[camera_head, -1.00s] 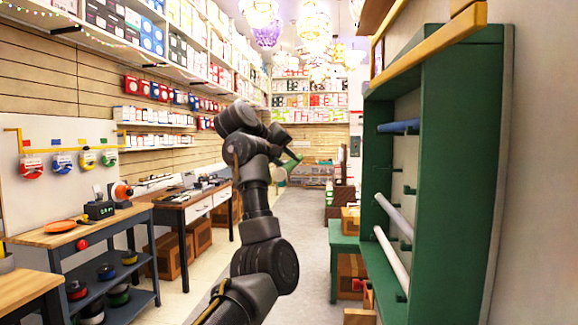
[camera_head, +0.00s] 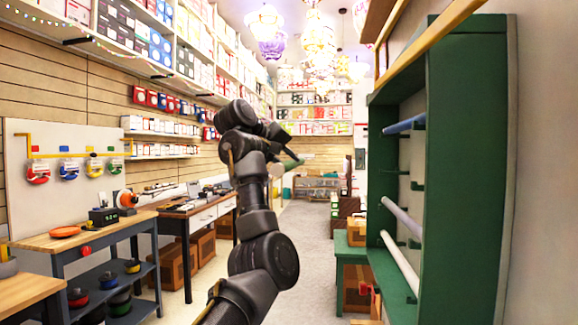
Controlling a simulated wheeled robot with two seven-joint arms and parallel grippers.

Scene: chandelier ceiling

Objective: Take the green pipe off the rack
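My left arm rises from the bottom of the head view, and its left gripper (camera_head: 284,156) is in mid-air near the picture's middle, left of the rack. It appears shut on the green pipe (camera_head: 292,164), which shows only as a short, foreshortened green piece; the rest is hidden. The tall green rack (camera_head: 453,170) stands against the right wall. It holds a blue pipe (camera_head: 404,124) high up and two whitish pipes (camera_head: 401,217) lower down. The pegs (camera_head: 417,186) between them are bare. My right gripper is not in view.
A yellow bar (camera_head: 440,32) runs along the rack's top. A green bench (camera_head: 349,250) and boxes stand beside the rack. A workbench (camera_head: 92,236) and a wooden desk (camera_head: 190,216) line the left. The grey floor (camera_head: 320,250) between is clear.

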